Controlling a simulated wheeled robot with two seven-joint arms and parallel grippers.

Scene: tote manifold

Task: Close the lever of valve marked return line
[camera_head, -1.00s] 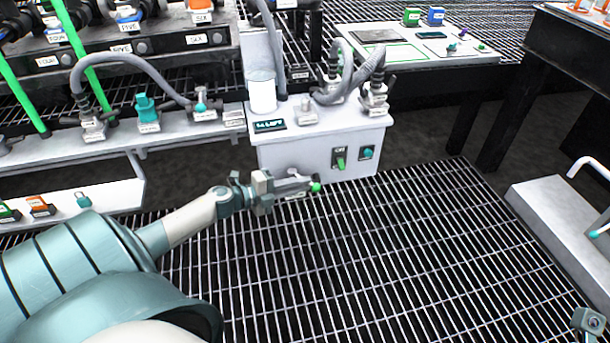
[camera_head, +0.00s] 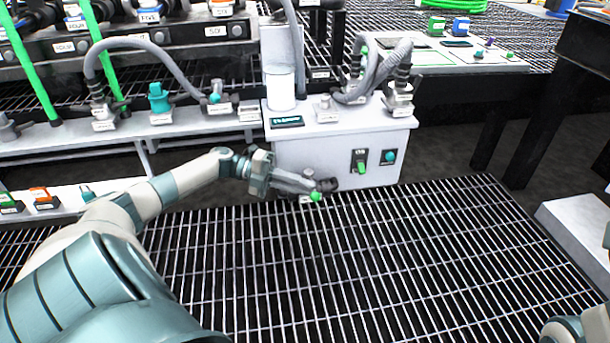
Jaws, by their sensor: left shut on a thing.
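My left gripper (camera_head: 300,185) reaches from the left to just in front of the white cabinet (camera_head: 285,155), low near its bottom edge. Its jaws are shut on a small part with a green tip (camera_head: 316,196). A dark round end (camera_head: 328,184) and a small pale label show beside that tip. The jaws hide most of this part, so I cannot tell whether it is a valve lever. The small labels on the bench fittings are too small to read, so I cannot pick out return line. Only part of my right arm shows at the lower right, without its fingers.
A green switch (camera_head: 361,165) and a teal knob (camera_head: 388,157) sit on the cabinet front. Hoses and a white cylinder (camera_head: 281,92) stand above. Pipe fittings, including a teal one (camera_head: 158,98), line the left bench. The grated floor (camera_head: 400,260) in front is clear.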

